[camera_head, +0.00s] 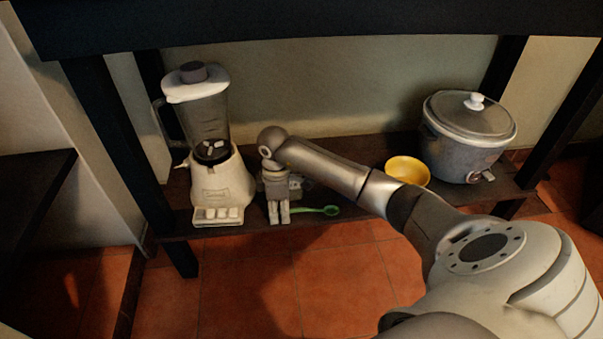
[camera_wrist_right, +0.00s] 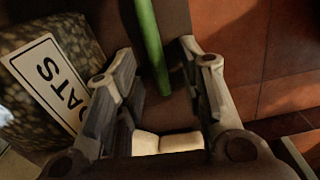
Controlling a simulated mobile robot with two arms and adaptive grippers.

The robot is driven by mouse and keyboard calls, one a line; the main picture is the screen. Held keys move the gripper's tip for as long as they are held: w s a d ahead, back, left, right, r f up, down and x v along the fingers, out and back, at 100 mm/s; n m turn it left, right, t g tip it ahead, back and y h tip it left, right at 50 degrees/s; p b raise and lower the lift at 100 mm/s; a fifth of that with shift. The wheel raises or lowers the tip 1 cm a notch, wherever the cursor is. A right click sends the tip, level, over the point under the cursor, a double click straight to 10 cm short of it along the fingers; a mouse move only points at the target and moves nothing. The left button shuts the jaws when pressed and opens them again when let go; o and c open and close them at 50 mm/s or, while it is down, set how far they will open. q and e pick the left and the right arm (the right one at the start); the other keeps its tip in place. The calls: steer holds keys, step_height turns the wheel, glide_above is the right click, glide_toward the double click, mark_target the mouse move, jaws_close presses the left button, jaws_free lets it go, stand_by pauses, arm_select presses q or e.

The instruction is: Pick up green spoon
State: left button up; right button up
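The green spoon (camera_head: 329,210) lies on the dark lower shelf near its front edge, its bowl to the right and its handle running left to my right gripper. In the right wrist view the green handle (camera_wrist_right: 150,45) shows at the top centre, with its end between the fingertips. My right gripper (camera_head: 278,220) points down at the shelf. In the right wrist view the right gripper (camera_wrist_right: 155,58) is open, with a gap between each finger and the handle. I cannot tell its height over the spoon. My left gripper is not in view.
A blender (camera_head: 222,182) stands close left of the right gripper. A yellow bowl (camera_head: 408,170) and a lidded cooker (camera_head: 465,150) stand to the right. An oats package (camera_wrist_right: 48,75) lies beside the fingers in the wrist view. Tiled floor (camera_head: 330,280) is clear in front.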

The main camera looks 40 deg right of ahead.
jaws_close()
steer(key=shift+r, duration=0.25)
